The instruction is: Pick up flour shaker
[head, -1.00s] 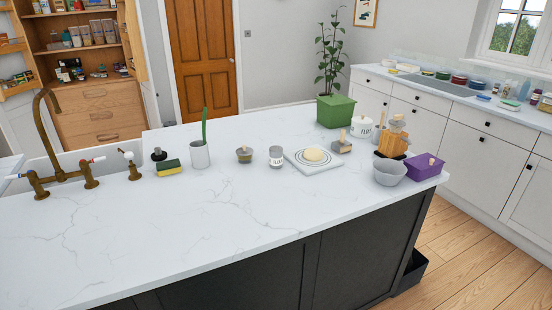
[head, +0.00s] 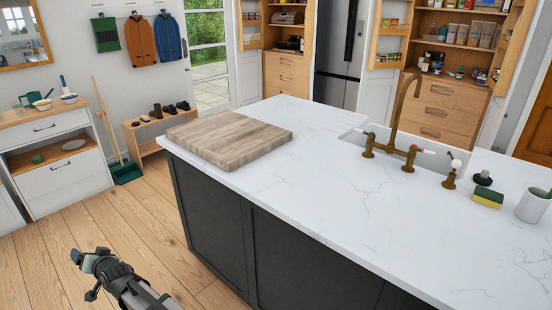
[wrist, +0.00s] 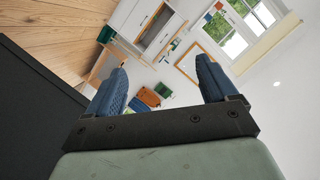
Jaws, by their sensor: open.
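The flour shaker does not show in either current view. My gripper (wrist: 160,72) is open in the wrist view, with its two blue ribbed fingers wide apart and nothing between them. In the head view my gripper (head: 90,264) is at the lower left, over the wooden floor in front of the dark island and below the level of its top.
The white island top (head: 320,185) carries a wooden board (head: 228,138), brass taps (head: 408,155), a sponge (head: 488,198) and a grey cup (head: 533,205) at the right edge. A white cabinet (head: 60,170) and a bench (head: 150,135) stand at the left.

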